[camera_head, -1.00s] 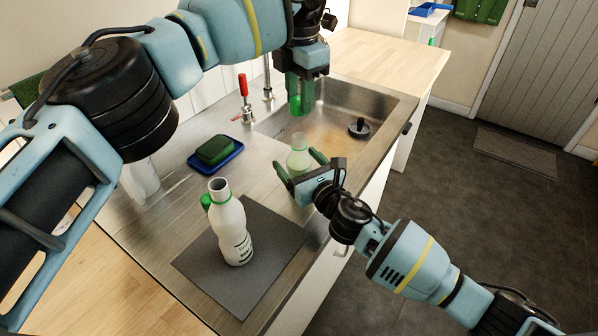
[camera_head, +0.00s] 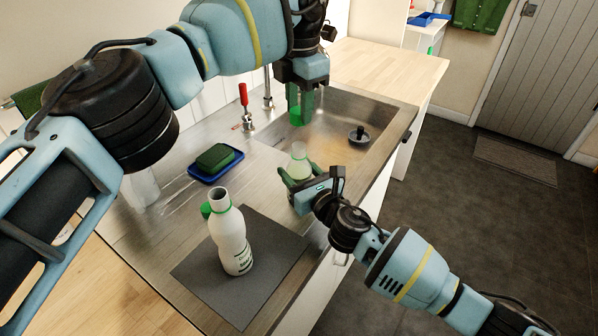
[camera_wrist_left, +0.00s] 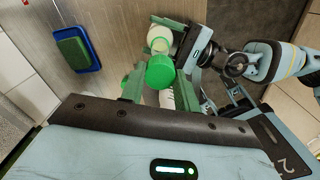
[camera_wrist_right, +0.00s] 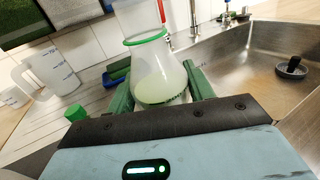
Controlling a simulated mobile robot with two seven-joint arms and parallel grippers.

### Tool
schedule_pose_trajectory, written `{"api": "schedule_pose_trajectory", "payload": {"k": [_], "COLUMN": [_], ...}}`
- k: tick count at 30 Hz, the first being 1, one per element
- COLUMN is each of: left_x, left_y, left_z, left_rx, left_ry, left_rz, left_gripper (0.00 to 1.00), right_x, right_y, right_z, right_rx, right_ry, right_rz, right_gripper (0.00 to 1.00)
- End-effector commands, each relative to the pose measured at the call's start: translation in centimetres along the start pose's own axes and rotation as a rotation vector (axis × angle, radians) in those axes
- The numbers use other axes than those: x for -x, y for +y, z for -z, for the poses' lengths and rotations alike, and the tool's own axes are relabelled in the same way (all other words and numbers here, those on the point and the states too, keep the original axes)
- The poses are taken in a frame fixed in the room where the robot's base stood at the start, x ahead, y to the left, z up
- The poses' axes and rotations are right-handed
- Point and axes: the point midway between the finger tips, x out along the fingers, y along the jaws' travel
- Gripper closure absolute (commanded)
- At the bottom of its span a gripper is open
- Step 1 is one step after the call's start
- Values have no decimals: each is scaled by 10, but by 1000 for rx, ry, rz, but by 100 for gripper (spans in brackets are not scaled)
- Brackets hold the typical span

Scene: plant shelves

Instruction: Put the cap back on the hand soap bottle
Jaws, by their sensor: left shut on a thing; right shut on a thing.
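My left gripper (camera_head: 300,105) is above the bottle, shut on the green cap (camera_head: 295,116). In the left wrist view the round cap (camera_wrist_left: 160,72) sits between the fingers, with the bottle (camera_wrist_left: 159,39) beyond it. Cap and bottle are apart in the head view.
A green sponge (camera_head: 214,157) lies on a blue dish (camera_head: 229,170). A red-handled tap (camera_head: 243,95) stands behind.

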Motion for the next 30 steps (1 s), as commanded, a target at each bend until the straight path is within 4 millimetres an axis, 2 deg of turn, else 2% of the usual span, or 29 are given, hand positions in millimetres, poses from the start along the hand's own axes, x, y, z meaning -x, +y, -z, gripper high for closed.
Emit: {"api": "schedule_pose_trajectory", "payload": {"k": [12, 30], "left_x": [-47, -51], "left_y": [0, 0], "left_z": [1, 0], "left_rx": [1, 0], "left_ry": [2, 2], "left_rz": [2, 1], "left_gripper": [89, 89], "right_x": [0, 0], "right_y": [0, 0], "right_z": [0, 0], "right_rx": [0, 0], "right_ry": [1, 1], "right_rz": [0, 0], "right_gripper": [89, 89]}}
